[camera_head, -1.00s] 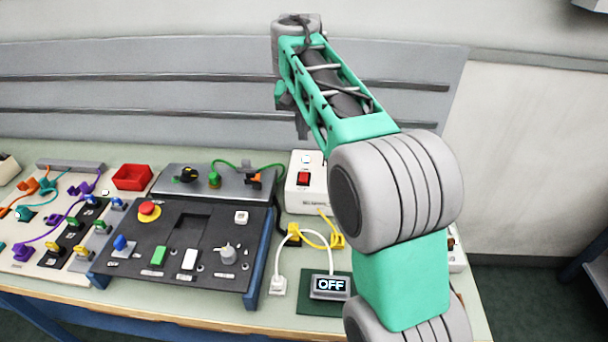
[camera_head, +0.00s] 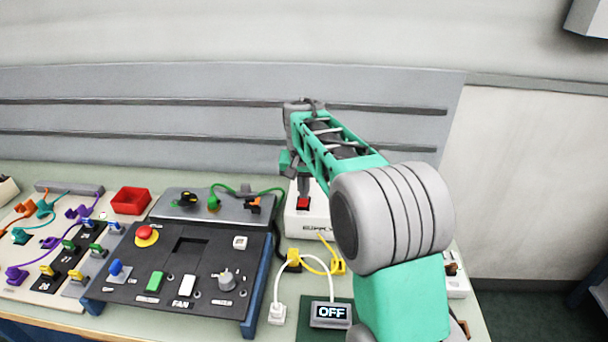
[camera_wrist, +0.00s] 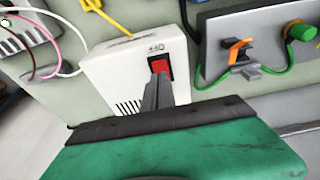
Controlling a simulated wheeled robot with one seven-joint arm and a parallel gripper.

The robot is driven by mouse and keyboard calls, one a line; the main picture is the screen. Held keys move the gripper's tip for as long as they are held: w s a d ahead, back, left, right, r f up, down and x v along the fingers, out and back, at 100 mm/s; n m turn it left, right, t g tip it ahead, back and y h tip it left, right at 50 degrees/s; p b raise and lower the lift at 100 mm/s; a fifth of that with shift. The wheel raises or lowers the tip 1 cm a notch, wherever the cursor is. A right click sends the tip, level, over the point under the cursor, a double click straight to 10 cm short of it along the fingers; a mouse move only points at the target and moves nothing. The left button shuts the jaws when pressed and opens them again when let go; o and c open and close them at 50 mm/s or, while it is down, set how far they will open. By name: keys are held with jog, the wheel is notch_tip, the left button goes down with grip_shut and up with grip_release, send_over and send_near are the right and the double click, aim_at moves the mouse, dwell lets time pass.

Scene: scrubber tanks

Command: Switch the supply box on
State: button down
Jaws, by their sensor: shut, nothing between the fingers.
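The supply box is a white box (camera_head: 314,222) at the back of the bench, right of the grey socket panel. My gripper (camera_head: 304,194) is shut and empty, pointing down at the switch. In the wrist view its fingertips (camera_wrist: 158,78) overlap the lower part of the switch; I cannot tell whether they touch it. A small display (camera_head: 331,314) on the green mat reads OFF.
A black control panel (camera_head: 132,270) with a red mushroom button stands left of the box. The grey socket panel (camera_head: 235,207) with green cables lies behind it. Yellow and white cables (camera_head: 312,262) run in front of the box. A red bin (camera_head: 131,200) stands further left.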

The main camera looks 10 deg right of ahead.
jog(key=shift+s+f, duration=0.1)
jog(key=shift+f, duration=0.5)
